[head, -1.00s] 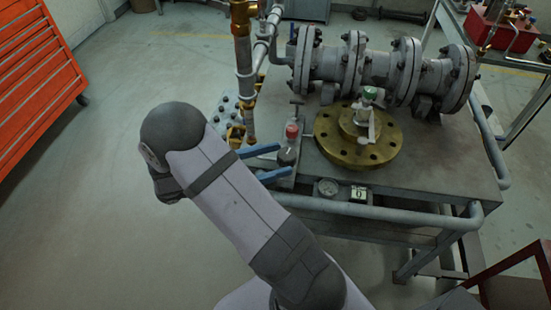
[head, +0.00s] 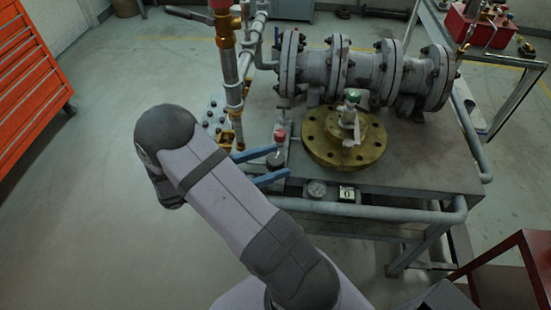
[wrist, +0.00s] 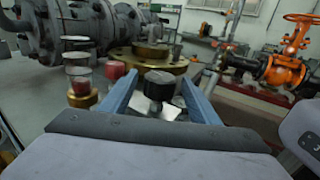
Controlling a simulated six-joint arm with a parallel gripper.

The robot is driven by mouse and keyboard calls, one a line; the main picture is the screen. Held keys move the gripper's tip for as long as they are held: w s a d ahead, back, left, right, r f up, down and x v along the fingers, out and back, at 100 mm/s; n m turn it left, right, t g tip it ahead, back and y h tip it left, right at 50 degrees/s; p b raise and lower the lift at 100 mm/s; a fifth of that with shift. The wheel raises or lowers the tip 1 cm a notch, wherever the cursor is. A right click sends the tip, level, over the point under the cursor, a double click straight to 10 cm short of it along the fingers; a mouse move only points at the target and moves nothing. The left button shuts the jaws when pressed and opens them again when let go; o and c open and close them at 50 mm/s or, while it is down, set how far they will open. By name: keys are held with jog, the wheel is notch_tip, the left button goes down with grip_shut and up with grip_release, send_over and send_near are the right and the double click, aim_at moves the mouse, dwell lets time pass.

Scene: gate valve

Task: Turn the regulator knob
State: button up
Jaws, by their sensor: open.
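A round black knob (wrist: 160,84), which appears to be the regulator knob, stands upright above a shiny silver part in the wrist view. My gripper (wrist: 158,96) is open, its two blue fingers on either side of the knob. I cannot tell whether they touch it. In the head view my gripper (head: 279,163) reaches over the bench's left front corner. A small red-topped fitting (head: 280,136) stands close beside the fingers there. A gauge (head: 316,189) and a small numeric display (head: 346,193) sit at the bench's front edge.
A brass flange (head: 345,143) with a green-topped fitting stands right of the gripper. A grey flanged pipe (head: 365,68) lies behind it, and a vertical pipe (head: 231,85) rises at left. An orange valve (wrist: 288,62) shows at right in the wrist view.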

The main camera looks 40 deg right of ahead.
jog(key=shift+s+d, duration=0.2)
jog(key=shift+d, duration=0.4)
jog(key=c, duration=1.1)
jog(key=shift+o, duration=0.2)
jog(key=shift+m+g+y, duration=0.4)
jog(key=shift+m+g, duration=0.3)
jog(key=shift+g, duration=0.3)
jog(key=o, duration=1.1)
jog(key=shift+c, duration=0.2)
jog(key=shift+w+a, duration=0.1)
jog(key=shift+a, duration=0.05)
jog(key=shift+b+v, duration=0.6)
jog(key=shift+v, duration=2.95)
